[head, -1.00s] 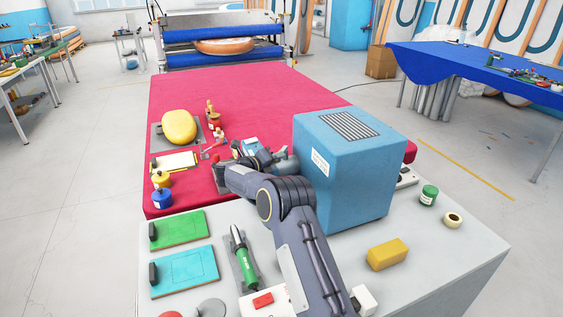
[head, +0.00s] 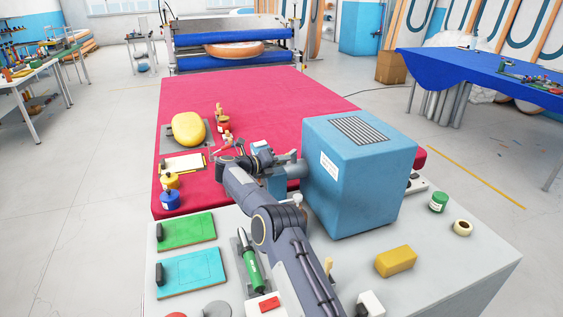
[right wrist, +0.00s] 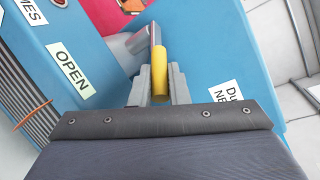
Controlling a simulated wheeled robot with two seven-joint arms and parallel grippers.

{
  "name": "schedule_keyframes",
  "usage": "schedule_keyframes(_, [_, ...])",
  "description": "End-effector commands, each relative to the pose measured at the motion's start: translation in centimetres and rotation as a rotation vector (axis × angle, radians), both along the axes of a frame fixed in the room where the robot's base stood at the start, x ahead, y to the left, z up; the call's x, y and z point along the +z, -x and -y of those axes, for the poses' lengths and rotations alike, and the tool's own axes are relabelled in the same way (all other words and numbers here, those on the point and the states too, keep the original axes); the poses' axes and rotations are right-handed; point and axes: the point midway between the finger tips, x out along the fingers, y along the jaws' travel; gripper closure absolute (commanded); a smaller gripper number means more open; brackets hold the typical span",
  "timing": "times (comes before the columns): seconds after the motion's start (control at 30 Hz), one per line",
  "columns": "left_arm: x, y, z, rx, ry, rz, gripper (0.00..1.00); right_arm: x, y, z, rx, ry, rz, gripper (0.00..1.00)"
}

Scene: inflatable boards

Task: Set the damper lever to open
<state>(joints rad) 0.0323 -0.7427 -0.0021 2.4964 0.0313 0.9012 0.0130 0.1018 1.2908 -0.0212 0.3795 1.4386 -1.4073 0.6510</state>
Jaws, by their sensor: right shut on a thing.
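The damper lever shows in the right wrist view as a grey metal arm (right wrist: 150,38) with a yellow cylindrical grip (right wrist: 161,80). My right gripper (right wrist: 160,82) is shut on the yellow grip, with one finger on each side. A white OPEN label (right wrist: 70,69) is on the blue surface left of the lever. In the head view the blue box (head: 358,175) stands on the worktable, with a grey duct stub (head: 292,165) at its left side. My right arm hides the lever in that view. My left gripper is in neither current view.
Left of my arm are a green board (head: 187,232), a cyan board (head: 190,272) and a green-handled tool (head: 251,265). The red sheet (head: 250,100) is mostly clear behind.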

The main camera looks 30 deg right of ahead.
Motion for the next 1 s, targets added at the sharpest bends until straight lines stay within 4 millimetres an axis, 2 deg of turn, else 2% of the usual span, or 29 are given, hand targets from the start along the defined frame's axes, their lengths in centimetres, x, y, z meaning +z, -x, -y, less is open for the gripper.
schedule_keyframes(0.17, [0.0,0.0,0.0,0.0,0.0,0.0,0.64,0.2,-0.1,0.0,0.005,0.003,0.003,1.0])
schedule_keyframes(0.2, [0.0,0.0,0.0,0.0,0.0,0.0,0.64,0.2,-0.1,0.0,0.005,0.003,0.003,0.8])
schedule_keyframes(0.33, [0.0,0.0,0.0,0.0,0.0,0.0,0.64,0.2,-0.1,0.0,0.004,0.002,0.003,0.63])
schedule_keyframes(0.67, [-0.2,0.0,0.0,0.0,0.0,0.0,0.64,0.1,0.0,-0.4,0.003,0.001,0.002,0.63])
schedule_keyframes(1.0, [-2.1,0.0,0.0,0.0,0.0,0.0,0.64,1.1,0.3,-5.6,0.005,0.001,0.004,0.63])
